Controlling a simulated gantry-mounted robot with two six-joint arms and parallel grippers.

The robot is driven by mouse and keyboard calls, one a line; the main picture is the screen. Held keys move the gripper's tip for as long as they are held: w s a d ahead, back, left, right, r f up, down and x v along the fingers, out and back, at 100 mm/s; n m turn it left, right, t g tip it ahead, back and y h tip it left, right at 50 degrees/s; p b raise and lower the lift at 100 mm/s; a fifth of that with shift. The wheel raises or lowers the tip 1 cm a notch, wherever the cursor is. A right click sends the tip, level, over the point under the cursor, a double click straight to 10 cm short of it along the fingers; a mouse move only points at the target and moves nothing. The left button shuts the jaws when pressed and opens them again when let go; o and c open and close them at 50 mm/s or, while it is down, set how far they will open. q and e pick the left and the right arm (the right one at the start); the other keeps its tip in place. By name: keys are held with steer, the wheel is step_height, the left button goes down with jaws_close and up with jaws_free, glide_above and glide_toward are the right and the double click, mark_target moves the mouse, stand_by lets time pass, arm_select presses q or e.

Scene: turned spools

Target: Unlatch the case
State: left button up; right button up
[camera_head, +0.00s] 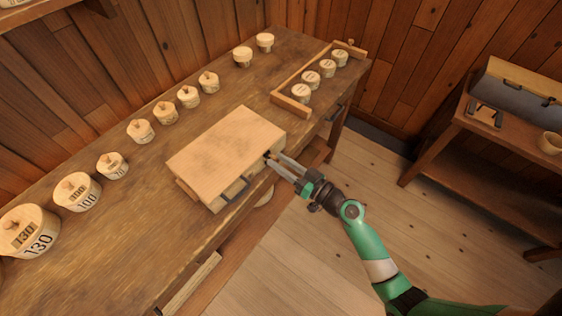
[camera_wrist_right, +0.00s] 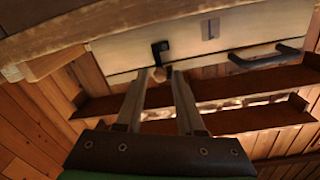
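The wooden case (camera_head: 225,145) lies flat on the workbench with its lid down. A dark handle (camera_head: 236,191) is on its front side, and it also shows in the right wrist view (camera_wrist_right: 266,57). A small black latch (camera_head: 267,155) sits on the front near the right end. In the right wrist view the black latch (camera_wrist_right: 160,47) is just beyond the fingertips, and a grey plate (camera_wrist_right: 210,29) is farther along the same face. My right gripper (camera_head: 276,160) is at that latch, its fingers apart; contact cannot be told. My left gripper is not in view.
Lidded wooden spools, including a large one (camera_head: 28,231), line the workbench (camera_head: 120,245) behind and left of the case. A wooden rack (camera_head: 291,105) with several spools stands at the right end. A side table (camera_head: 465,150) is at far right. Floor is clear between.

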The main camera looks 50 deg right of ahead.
jaws_close()
steer(key=shift+d+f+m+b, duration=0.3)
steer(key=shift+f+m+b, duration=0.1)
steer(key=shift+m, duration=1.5)
steer(key=shift+d+f+m+b, duration=0.35)
steer(key=shift+f+m, duration=0.05)
steer(key=shift+m, duration=1.5)
steer(key=shift+d+f+m+b, duration=0.3)
steer(key=shift+f+m+b, duration=0.1)
steer(key=shift+m, duration=1.5)
steer(key=shift+o, duration=1.5)
jaws_free()
